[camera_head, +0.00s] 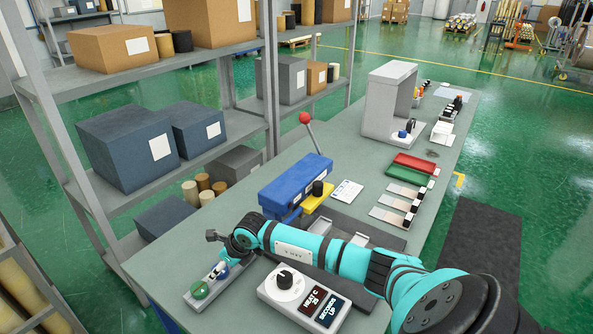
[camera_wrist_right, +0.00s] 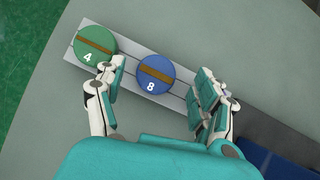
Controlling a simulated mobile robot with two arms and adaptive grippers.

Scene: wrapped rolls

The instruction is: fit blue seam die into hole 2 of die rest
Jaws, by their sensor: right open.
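The blue seam die (camera_wrist_right: 156,75), a disc marked 8 with a brown bar, is at the die rest (camera_wrist_right: 178,98), a grey grooved bar. I cannot tell whether it is seated in a hole. It also shows partly hidden in the head view (camera_head: 222,274). A green die (camera_wrist_right: 96,45) marked 4 sits toward the rest's left end. My right gripper (camera_wrist_right: 160,82) is open, one finger on each side of the blue die, with a gap at the right finger. The left finger is close to both dies. My left gripper is out of view.
A white dial box (camera_head: 304,296) stands in front of my right arm. A blue press (camera_head: 295,186) with a red-knobbed lever stands behind it. Red and green trays (camera_head: 411,168) lie farther along the bench. Shelves with boxes (camera_head: 128,146) stand at left.

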